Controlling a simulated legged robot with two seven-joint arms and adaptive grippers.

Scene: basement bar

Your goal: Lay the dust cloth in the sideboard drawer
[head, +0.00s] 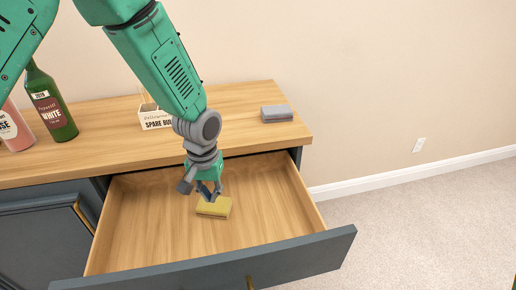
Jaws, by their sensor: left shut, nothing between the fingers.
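The yellow dust cloth (214,208), a small folded block, lies on the floor of the open sideboard drawer (150,225), near its middle. My left gripper (209,197) points down into the drawer right over the cloth and hides part of its back edge. It is shut with nothing between its fingers; I cannot tell whether the fingertips touch the cloth. The drawer is pulled well out from the wooden-topped sideboard (235,110). My right gripper is not in view.
On the sideboard top stand a green bottle (50,105), a pink bottle (14,130), a small white labelled box (154,117) and a grey folded block (276,113). A closed dark door (40,250) is left of the drawer. Carpet to the right is clear.

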